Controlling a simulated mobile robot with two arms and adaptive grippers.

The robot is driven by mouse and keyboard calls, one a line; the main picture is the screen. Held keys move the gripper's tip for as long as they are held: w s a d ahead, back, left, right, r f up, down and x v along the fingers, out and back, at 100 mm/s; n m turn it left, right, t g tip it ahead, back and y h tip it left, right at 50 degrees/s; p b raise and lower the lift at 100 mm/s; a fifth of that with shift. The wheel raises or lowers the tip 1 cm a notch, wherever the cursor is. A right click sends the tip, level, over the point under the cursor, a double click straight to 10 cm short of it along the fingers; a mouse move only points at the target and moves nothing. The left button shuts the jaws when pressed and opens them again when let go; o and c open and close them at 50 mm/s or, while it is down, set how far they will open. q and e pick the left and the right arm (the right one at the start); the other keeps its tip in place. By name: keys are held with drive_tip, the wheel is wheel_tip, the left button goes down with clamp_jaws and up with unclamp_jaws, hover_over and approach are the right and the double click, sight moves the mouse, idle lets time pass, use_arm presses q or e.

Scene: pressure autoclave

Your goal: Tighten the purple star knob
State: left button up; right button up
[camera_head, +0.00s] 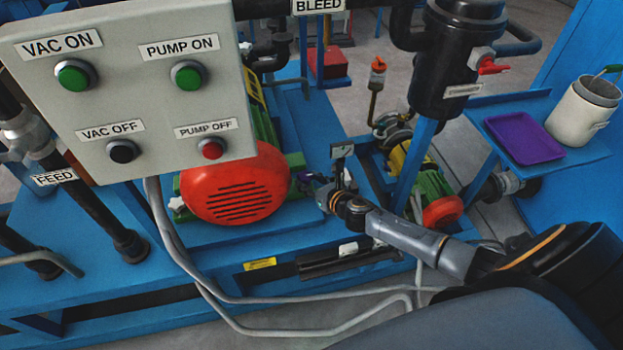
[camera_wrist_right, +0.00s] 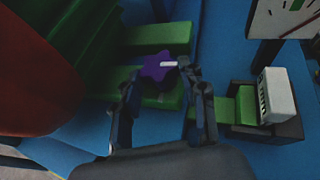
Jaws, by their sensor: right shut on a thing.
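The purple star knob (camera_wrist_right: 158,67) shows in the right wrist view, with a pale stripe on its face, beside the green motor mount. My right gripper (camera_wrist_right: 157,72) has its two fingers on either side of the knob and is shut on it. In the head view my right gripper (camera_head: 311,185) reaches in beside the red-fronted motor, and only a small bit of purple shows at its fingers. My left gripper is not in view.
The large red motor cover (camera_head: 237,183) stands just left of my right gripper. A control panel (camera_head: 130,85) fills the upper left. A small gauge on a post (camera_head: 342,151) stands close behind my wrist. A purple tray (camera_head: 523,138) lies on a blue side shelf at right.

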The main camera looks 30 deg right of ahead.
drive_tip(key=m+h, duration=0.1)
drive_tip(key=h, duration=0.1)
drive_tip(key=a+m+h+p, duration=0.1)
drive_tip(key=m+h, duration=0.1)
drive_tip(key=shift+w+a+m+g+h, duration=0.15)
drive_tip(key=shift+m+g+h, duration=0.35)
drive_tip(key=shift+m+h, duration=1.1)
drive_tip(key=o, duration=1.2)
drive_tip(key=shift+c, duration=0.2)
drive_tip(key=shift+a, duration=0.1)
drive_tip(key=v, duration=1.2)
drive_tip(key=shift+r, duration=0.1)
